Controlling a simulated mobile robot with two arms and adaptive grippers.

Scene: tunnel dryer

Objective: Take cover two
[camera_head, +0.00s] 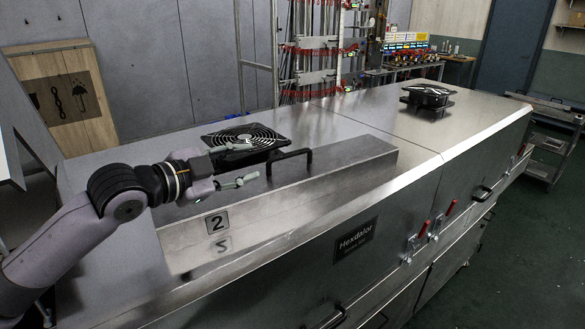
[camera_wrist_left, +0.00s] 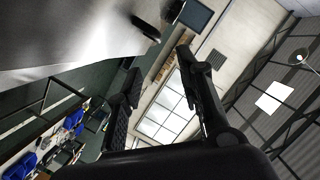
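Cover two is the long metal cover (camera_head: 340,168) marked "2", lying on top of the dryer. A black bar handle (camera_head: 288,156) stands on its top. My left gripper (camera_head: 250,163) is open and empty, just left of the handle and apart from it as far as I can tell. In the left wrist view the two fingers (camera_wrist_left: 160,60) are spread with nothing between them. Shiny metal (camera_wrist_left: 60,40) fills that view's upper left; I cannot tell whether it is the cover. My right gripper is not in view.
The dryer top (camera_head: 350,108) carries a black fan (camera_head: 245,137) behind the gripper and another fan unit (camera_head: 428,96) farther right. Red latches (camera_head: 422,229) and handles line the front.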

